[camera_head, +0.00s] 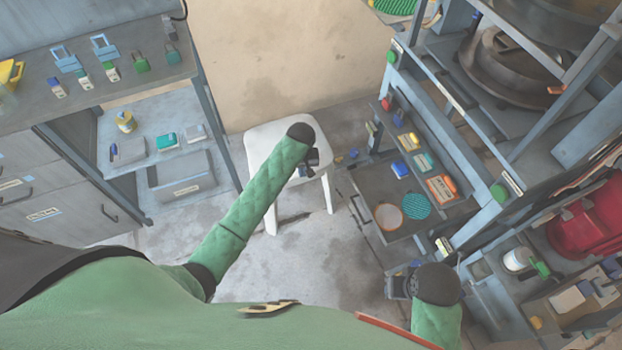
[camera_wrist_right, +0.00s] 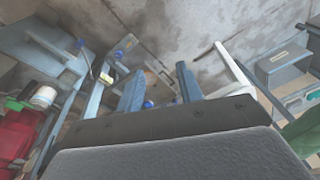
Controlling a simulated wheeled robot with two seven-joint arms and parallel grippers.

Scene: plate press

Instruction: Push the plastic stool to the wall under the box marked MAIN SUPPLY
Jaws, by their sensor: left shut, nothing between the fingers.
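The white plastic stool (camera_head: 262,140) stands upright on the grey floor close to the beige wall (camera_head: 285,60); I cannot tell whether it touches the wall. My left gripper (camera_head: 308,170) is shut and empty, over the stool seat's right front edge. The forearm hides part of the seat, and contact is unclear. My right gripper (camera_head: 398,284) is low at the right, away from the stool. Its two fingers stand apart and empty in the right wrist view (camera_wrist_right: 160,78), where a white stool leg (camera_wrist_right: 234,66) also shows. No box marked MAIN SUPPLY is visible.
A grey workbench (camera_head: 80,90) with padlocks and a lower shelf stands left of the stool. A metal press frame (camera_head: 470,160) with trays of small parts stands at the right. A red bag (camera_head: 585,220) lies on its shelf. Bare floor (camera_head: 280,260) lies in front of the stool.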

